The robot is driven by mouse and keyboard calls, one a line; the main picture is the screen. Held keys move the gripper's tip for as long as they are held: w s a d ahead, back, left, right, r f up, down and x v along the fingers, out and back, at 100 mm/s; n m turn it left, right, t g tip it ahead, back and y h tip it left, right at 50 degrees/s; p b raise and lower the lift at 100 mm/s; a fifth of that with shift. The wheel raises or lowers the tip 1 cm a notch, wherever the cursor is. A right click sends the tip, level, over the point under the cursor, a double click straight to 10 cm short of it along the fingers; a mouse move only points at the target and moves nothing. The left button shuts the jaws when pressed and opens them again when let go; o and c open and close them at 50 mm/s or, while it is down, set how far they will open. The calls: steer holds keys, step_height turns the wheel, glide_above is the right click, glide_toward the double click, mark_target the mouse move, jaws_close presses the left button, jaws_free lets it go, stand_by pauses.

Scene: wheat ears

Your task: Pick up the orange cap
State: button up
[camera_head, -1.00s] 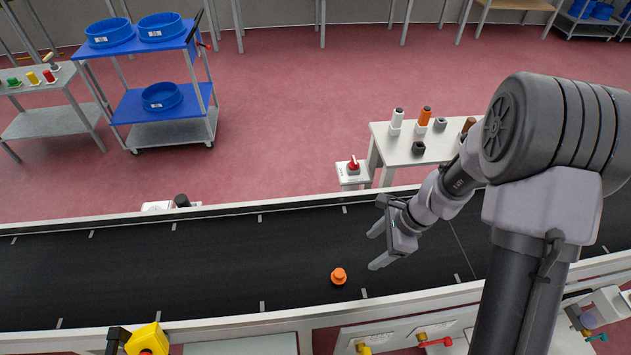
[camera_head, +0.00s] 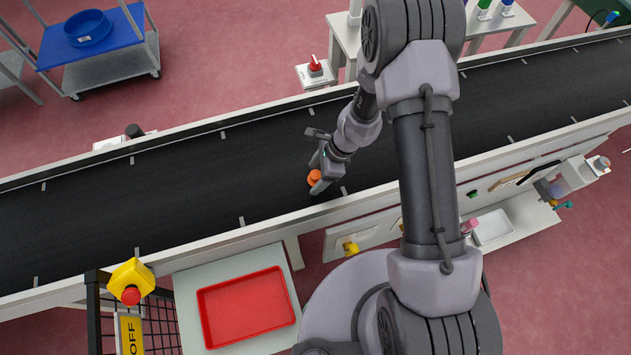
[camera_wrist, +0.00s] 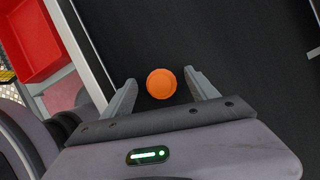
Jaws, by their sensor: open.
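The orange cap (camera_head: 314,177) is on the black conveyor belt (camera_head: 250,165), near the belt's front edge. In the wrist view the cap (camera_wrist: 161,83) is round and lies between the tips of the two open fingers, with a gap on each side. My gripper (camera_head: 318,176) reaches down over the belt at the cap, and a finger partly covers the cap in the head view. In the wrist view my gripper (camera_wrist: 160,88) is open and holds nothing.
A red tray (camera_head: 203,318) sits on a pale table in front of the belt. A yellow box with a red button (camera_head: 131,283) stands left of it. The belt's pale front rail (camera_head: 215,243) runs close to my gripper. The belt left of the cap is clear.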

steer(key=shift+r, duration=0.1)
steer(key=c, duration=1.4)
steer(key=shift+r, duration=0.1)
steer(key=shift+c, duration=0.2)
